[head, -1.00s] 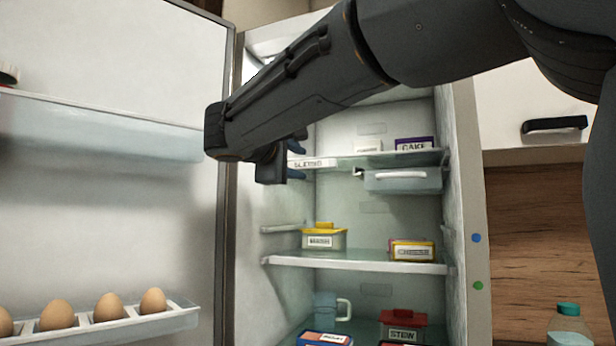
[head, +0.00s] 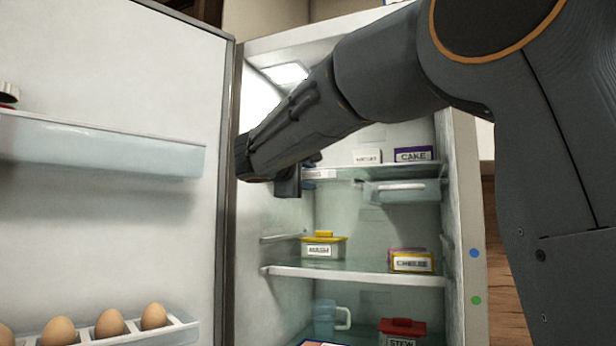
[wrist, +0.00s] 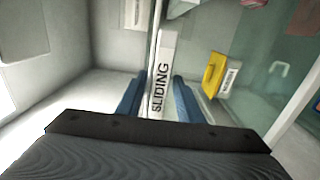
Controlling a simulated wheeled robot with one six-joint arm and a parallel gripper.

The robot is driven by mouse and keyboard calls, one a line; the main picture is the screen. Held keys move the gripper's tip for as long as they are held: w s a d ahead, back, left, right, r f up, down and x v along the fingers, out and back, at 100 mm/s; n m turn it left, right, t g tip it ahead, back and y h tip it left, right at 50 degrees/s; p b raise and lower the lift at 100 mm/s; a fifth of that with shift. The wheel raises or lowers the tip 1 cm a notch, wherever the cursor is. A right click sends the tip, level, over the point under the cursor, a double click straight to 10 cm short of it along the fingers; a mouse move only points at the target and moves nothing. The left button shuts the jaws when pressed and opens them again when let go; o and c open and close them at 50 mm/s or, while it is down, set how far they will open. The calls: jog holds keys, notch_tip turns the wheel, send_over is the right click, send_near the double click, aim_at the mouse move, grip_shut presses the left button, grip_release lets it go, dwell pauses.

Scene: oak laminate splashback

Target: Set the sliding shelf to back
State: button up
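The sliding shelf (head: 345,173) is the upper glass shelf in the fridge. Its white front strip, labelled SLIDING, shows partly in the head view and clearly in the wrist view (wrist: 163,75). My gripper (head: 309,173) is at the left end of this strip, one blue finger above it and one below. In the wrist view my gripper (wrist: 160,95) has its fingers apart on either side of the strip, with a narrow gap visible. Whether a finger touches the strip is unclear. My forearm hides the shelf's left rear in the head view.
The lower shelf (head: 350,275) holds a yellow-lidded tub (head: 323,246) and a cheese box (head: 411,262). The open door (head: 110,210) with eggs is at left.

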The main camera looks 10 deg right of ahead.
jog(key=shift+f, duration=0.15)
grip_shut()
jog(key=shift+w, duration=0.1)
jog(key=b+x, duration=0.3)
jog(key=x, duration=1.3)
jog(key=shift+w+f, duration=0.25)
jog(key=shift+f, duration=0.1)
jog(key=shift+d, duration=0.15)
jog(key=shift+o, duration=1.2)
grip_release()
jog(key=shift+r, duration=0.3)
jog(key=shift+s, duration=0.1)
